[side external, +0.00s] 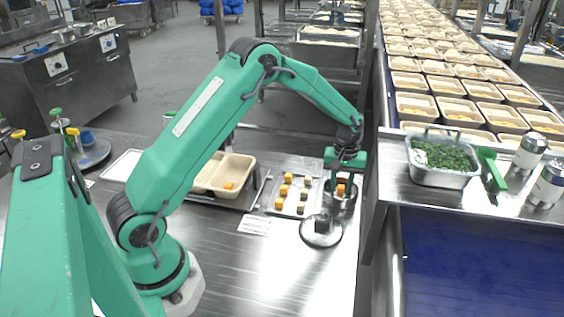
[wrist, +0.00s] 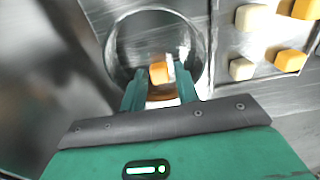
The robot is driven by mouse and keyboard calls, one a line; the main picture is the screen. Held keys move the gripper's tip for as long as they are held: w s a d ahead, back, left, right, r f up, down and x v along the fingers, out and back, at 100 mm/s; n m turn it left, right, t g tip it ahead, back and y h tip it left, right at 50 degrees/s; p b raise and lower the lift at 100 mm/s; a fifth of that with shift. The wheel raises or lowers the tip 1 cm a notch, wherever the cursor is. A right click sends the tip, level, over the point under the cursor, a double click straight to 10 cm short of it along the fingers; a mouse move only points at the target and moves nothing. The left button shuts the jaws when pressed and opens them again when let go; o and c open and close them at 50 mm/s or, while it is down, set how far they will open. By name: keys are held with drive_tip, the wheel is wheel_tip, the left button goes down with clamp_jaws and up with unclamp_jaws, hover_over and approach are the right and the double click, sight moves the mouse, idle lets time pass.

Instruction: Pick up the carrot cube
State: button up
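My gripper (side external: 341,178) points down at a round metal container (side external: 351,204). In the wrist view its fingers (wrist: 160,83) stand apart and reach over the near rim of the container (wrist: 112,60). An orange carrot cube (wrist: 158,72) shows between the fingertips, with a gap visible at its left side; contact on the right is unclear. Orange also shows under the gripper in the side view (side external: 341,188). A flat tray (side external: 296,212) left of the container holds several orange and pale cubes; some show in the wrist view (wrist: 290,60).
A beige compartment tray (side external: 240,165) with one orange piece (side external: 228,186) stands farther left. A round dark device (side external: 321,232) sits in front of the container. A metal pan of chopped greens (side external: 441,178) stands on the right shelf. The front table is mostly clear.

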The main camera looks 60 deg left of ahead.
sight(341, 186)
drive_tip(key=shift+c, duration=0.2)
clamp_jaws()
drive_tip(key=shift+r, duration=0.1)
drive_tip(key=shift+r, duration=0.4)
wheel_tip(341, 186, up, 3)
drive_tip(key=shift+r, duration=0.1)
drive_tip(key=s+d+r, duration=0.5)
drive_tip(key=d+r, duration=0.1)
drive_tip(key=d, duration=0.4)
drive_tip(key=shift+d+r, duration=0.3)
drive_tip(key=shift+r, duration=0.1)
